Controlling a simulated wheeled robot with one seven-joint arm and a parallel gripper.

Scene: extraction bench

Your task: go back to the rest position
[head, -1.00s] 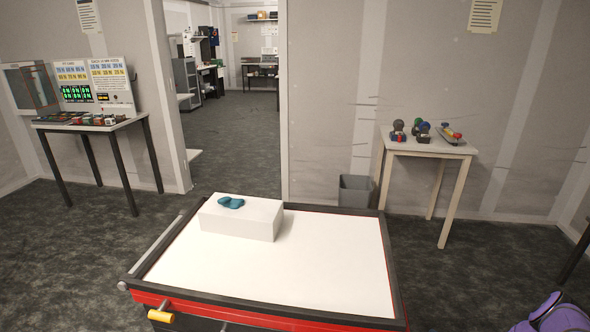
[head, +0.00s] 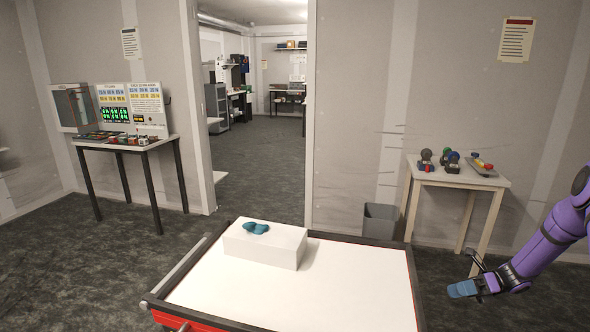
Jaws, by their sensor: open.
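My gripper (head: 468,284) is at the lower right in the head view, at the end of my purple arm. It is open, and I see nothing between its jaws. It is apart from the cart (head: 385,297), to the right of its white top. A teal object (head: 256,228) lies on a white box (head: 264,246) on the cart's far left part, well away from my gripper.
A small table (head: 462,178) with several small devices (head: 453,162) stands behind my gripper. A grey bin (head: 381,221) stands beyond the cart. A bench (head: 127,147) with panels is at the left. The doorway (head: 258,120) and its floor are clear.

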